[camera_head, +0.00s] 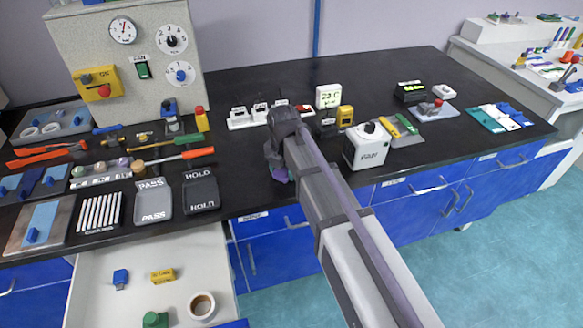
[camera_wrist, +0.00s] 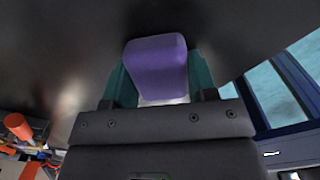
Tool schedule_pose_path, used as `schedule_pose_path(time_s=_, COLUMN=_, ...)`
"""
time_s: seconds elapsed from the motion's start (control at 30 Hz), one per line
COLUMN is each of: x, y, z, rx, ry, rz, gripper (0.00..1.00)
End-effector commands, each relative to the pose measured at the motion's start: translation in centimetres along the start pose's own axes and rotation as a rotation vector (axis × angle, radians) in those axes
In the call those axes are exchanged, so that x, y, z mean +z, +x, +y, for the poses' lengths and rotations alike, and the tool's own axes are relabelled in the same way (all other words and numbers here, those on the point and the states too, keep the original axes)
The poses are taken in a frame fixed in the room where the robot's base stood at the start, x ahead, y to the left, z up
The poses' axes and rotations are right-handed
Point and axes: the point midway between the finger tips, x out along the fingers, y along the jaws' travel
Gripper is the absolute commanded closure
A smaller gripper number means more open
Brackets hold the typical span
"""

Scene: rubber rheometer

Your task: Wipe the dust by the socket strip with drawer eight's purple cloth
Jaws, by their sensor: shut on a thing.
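My gripper (camera_wrist: 158,82) is shut on the purple cloth (camera_wrist: 155,62), a block-like purple piece between two teal fingers. In the head view my gripper (camera_head: 278,172) is over the black bench top, in front of the socket strip (camera_head: 250,122). My arm hides most of the cloth there, and only a little purple shows low down. The socket strip is white with several small units, at the back middle of the bench. I cannot make out the dust; a pale patch (camera_wrist: 165,101) shows just below the cloth in the wrist view.
An open drawer (camera_head: 105,290) at front left holds a blue block, a yellow block, a green block and a cup. PASS (camera_head: 153,201) and HOLD (camera_head: 201,192) trays stand left of my gripper. A white cube device (camera_head: 366,147) and yellow box (camera_head: 345,116) stand close right.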

Motion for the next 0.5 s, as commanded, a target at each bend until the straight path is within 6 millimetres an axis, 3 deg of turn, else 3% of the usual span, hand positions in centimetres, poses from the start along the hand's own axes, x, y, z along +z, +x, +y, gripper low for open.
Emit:
schedule_pose_path(time_s=0.37, x=-0.8, y=-0.1, z=0.8, rx=0.000, ry=0.001, rz=0.000, gripper=0.74)
schedule_pose_path(time_s=0.5, x=-0.8, y=-1.4, z=0.8, rx=0.000, ry=0.001, rz=0.000, gripper=0.74)
